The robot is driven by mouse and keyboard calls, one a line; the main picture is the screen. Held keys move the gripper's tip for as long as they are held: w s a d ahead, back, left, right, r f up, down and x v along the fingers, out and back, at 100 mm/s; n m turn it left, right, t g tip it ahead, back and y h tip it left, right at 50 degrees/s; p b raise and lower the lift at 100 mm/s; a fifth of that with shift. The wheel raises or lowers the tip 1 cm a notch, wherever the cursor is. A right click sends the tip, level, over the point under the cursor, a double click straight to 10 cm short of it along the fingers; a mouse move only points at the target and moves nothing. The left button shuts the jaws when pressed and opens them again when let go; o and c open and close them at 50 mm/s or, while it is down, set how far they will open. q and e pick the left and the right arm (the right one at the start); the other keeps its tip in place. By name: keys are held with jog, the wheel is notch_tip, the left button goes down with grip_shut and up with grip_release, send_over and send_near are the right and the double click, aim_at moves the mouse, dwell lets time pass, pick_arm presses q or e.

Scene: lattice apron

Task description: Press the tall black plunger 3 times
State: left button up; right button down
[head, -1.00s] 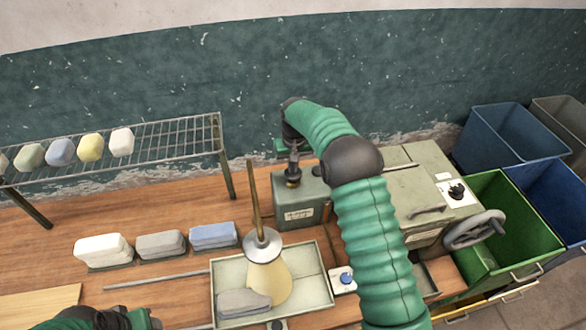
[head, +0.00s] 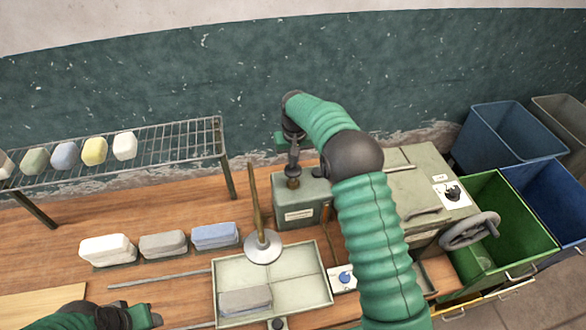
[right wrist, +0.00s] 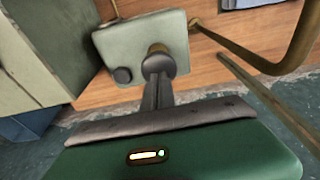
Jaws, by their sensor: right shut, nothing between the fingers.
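The black plunger (head: 293,183) stands on top of a grey-green box at the back middle of the bench. In the right wrist view its round dark head (right wrist: 158,63) shows straight ahead of the fingers. My right gripper (head: 293,166) is shut and empty, pointing down at the plunger head. Its fingertips (right wrist: 158,78) are at or just above the head; I cannot tell whether they touch. The plunger's shaft is mostly hidden under its head in the wrist view. My left gripper (head: 125,318) is at the bottom left edge, cut off, its jaws unclear.
A brass pipe with a round disc (head: 263,247) hangs over a tray (head: 300,262) holding a grey block (head: 245,301). A small black cap (right wrist: 122,75) sits beside the plunger. A machine with a handwheel (head: 470,231) and bins (head: 505,215) stand right.

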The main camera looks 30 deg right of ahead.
jog(key=shift+f+b, duration=0.95)
jog(key=shift+f, duration=0.9)
jog(key=shift+r+p, duration=1.4)
jog(key=shift+r, duration=0.45)
jog(key=shift+f, duration=0.15)
jog(key=shift+s+f+b, duration=0.1)
jog(key=shift+f+b, duration=0.95)
jog(key=shift+f, duration=0.65)
jog(key=shift+r, duration=0.25)
jog(key=shift+r+p, duration=1.25)
jog(key=shift+r, duration=0.2)
